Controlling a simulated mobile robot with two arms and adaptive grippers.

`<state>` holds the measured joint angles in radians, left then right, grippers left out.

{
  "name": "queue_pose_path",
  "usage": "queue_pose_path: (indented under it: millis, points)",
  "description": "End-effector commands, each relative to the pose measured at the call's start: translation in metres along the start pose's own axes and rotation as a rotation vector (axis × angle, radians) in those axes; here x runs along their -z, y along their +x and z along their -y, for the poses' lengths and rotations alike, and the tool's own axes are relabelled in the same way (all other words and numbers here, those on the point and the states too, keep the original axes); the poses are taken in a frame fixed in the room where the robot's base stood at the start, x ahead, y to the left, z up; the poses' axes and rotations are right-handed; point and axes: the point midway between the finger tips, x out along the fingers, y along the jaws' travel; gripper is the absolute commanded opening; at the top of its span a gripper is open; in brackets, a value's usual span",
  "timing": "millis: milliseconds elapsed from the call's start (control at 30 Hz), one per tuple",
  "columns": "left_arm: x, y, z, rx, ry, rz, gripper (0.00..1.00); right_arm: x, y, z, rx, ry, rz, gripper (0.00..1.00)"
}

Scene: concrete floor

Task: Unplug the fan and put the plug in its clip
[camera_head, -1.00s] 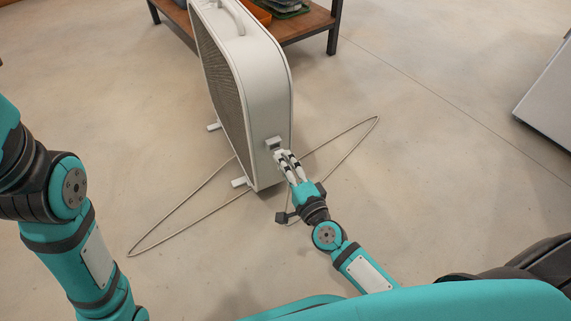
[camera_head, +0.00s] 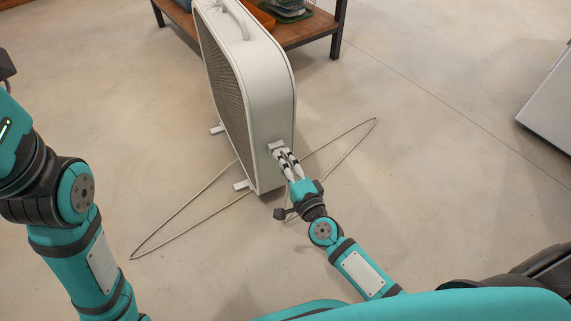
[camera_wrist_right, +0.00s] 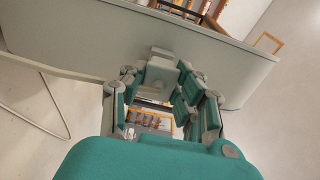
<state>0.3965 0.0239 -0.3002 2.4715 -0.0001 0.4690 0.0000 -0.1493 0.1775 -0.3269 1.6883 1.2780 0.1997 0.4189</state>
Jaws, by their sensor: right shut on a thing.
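The fan (camera_head: 262,95) is a tall white box with a grille, standing upright on the floor. A small pale clip (camera_head: 277,146) sticks out low on its narrow side. My right gripper (camera_head: 284,157) is at this clip, its fingers shut on a pale block, seemingly the plug (camera_wrist_right: 160,75). In the right wrist view the block sits between the fingertips against the fan's side. I cannot tell whether it is seated in the clip. The fan's thin cord (camera_head: 185,208) lies in wide loops on the floor. My left gripper is out of view; only its arm shows.
A wooden shelf table (camera_head: 305,30) with dark legs stands behind the fan, holding an orange item and green items. A pale cabinet (camera_head: 550,105) stands at the right edge. The concrete floor around the fan is otherwise clear.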

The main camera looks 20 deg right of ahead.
Motion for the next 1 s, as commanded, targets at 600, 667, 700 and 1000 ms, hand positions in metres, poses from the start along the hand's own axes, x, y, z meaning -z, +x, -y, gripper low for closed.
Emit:
queue_pose_path:
  millis: [600,667,700,1000]
  points:
    - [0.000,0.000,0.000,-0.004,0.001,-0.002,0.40,0.000,0.007,0.000,-0.001,0.000,0.000,0.56]
    - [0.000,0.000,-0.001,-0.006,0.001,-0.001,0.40,0.000,0.007,0.000,-0.001,-0.001,0.000,0.56]
    - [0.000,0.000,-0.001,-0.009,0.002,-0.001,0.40,0.000,0.007,-0.001,-0.001,0.000,0.000,0.56]
    - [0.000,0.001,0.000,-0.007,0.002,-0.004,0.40,0.000,-0.024,-0.002,-0.005,-0.001,0.002,0.56]
